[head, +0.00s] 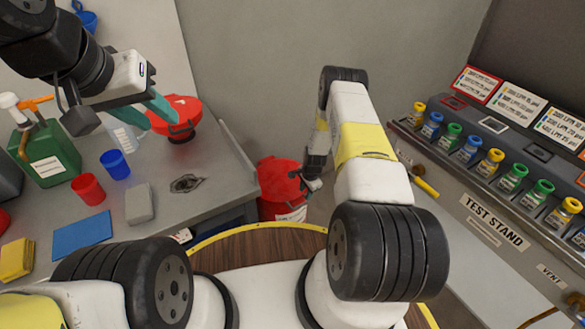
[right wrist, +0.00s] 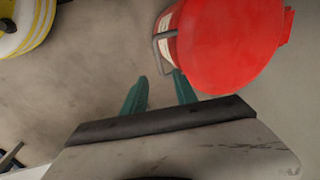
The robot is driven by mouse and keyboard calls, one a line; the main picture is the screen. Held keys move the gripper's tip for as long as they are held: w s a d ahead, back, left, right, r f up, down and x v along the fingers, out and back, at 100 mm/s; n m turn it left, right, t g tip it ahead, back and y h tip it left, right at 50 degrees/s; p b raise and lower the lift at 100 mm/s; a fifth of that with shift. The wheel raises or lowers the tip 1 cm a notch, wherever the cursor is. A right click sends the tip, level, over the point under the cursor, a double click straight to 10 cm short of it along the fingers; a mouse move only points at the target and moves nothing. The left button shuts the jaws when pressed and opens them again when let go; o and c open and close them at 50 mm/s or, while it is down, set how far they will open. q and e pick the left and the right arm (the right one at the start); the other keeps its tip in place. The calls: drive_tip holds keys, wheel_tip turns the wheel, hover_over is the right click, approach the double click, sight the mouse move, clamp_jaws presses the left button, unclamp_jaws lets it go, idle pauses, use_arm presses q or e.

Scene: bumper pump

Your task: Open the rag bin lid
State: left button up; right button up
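The red rag bin (head: 284,207) stands on the floor beyond the bench corner, a pale label on its front. Its red lid (right wrist: 220,40) looks shut and fills the upper right of the right wrist view. A grey wire handle (right wrist: 156,48) sticks out from the lid's near edge. My right gripper (right wrist: 156,84) is open, with its teal fingers spread. Its right fingertip is close to the handle's end; I cannot tell if they touch. In the head view the right gripper (head: 306,180) is at the bin's right side.
The grey bench (head: 215,165) carries a red funnel-like dish (head: 185,106), a green jug (head: 47,155), and red (head: 88,189) and blue (head: 115,164) cups. The test stand (head: 480,190) with several capped bottles is at the right. Floor shows between them.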

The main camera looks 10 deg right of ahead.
sight(303, 205)
drive_tip(key=f, duration=0.3)
drive_tip(key=w+f, duration=0.1)
drive_tip(key=f, duration=0.5)
drive_tip(key=shift+w+a, duration=0.3)
clamp_jaws()
idle(1.1)
